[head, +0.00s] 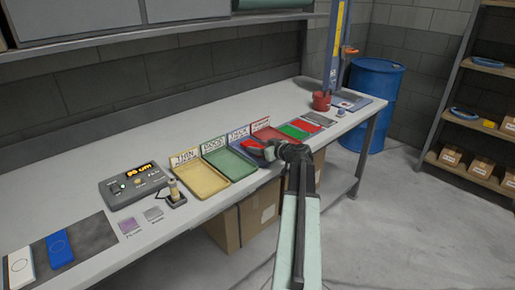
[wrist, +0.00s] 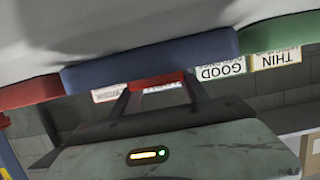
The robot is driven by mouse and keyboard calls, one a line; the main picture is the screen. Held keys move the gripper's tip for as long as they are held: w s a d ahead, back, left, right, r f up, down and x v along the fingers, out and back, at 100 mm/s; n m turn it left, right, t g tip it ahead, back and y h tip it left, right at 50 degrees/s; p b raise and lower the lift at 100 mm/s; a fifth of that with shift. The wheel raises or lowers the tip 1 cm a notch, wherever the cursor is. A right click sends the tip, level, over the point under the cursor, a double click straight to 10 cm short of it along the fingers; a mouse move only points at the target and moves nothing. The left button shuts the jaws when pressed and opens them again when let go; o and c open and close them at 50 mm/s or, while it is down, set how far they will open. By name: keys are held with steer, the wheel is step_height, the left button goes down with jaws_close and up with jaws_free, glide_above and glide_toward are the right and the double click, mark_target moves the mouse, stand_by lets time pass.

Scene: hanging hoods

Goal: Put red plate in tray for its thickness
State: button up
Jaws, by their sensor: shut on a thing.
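The blue tray's wall (wrist: 150,59) spans the middle of the wrist view, close by the plate. In the head view my gripper covers much of the blue tray and plate. I cannot tell whether the plate touches the tray floor.
The green tray (head: 231,164) and yellow tray (head: 202,180) stand to the left, a red tray (head: 267,133) to the right. A gauge box (head: 135,185) with a lit display is farther left. Blue (head: 59,250) and white (head: 20,267) plates lie on a dark mat.

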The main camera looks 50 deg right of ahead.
steer(key=shift+f+b, duration=0.6)
steer(key=o, duration=1.6)
steer(key=shift+s, duration=0.1)
steer(key=p+v, duration=0.2)
steer(key=v, duration=0.5)
steer(key=shift+s+r, duration=0.2)
steer(key=shift+s, duration=0.1)
